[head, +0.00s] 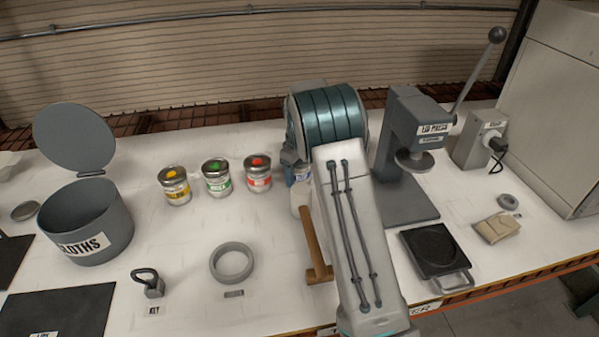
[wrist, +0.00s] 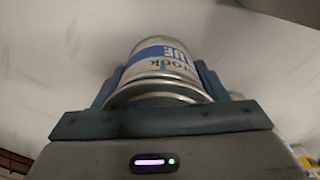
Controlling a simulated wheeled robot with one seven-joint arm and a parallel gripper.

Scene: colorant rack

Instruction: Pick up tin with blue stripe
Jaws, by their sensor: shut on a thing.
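The tin with the blue stripe (wrist: 165,68) fills the middle of the wrist view, white with a blue band and lettering and a silver metal rim. My gripper (wrist: 160,88) is shut on it, with one dark finger on each side. In the head view my own arm covers most of the gripper. Only a small blue and white patch of the tin (head: 301,174) shows beside the arm. Whether the tin touches the table cannot be told.
Yellow (head: 174,186), green (head: 217,177) and red (head: 258,173) tins stand left of my arm. A wooden-handled tool (head: 314,245) lies close beside it. A press (head: 405,150) and a scale (head: 435,257) are right. A grey ring (head: 232,263) lies front left.

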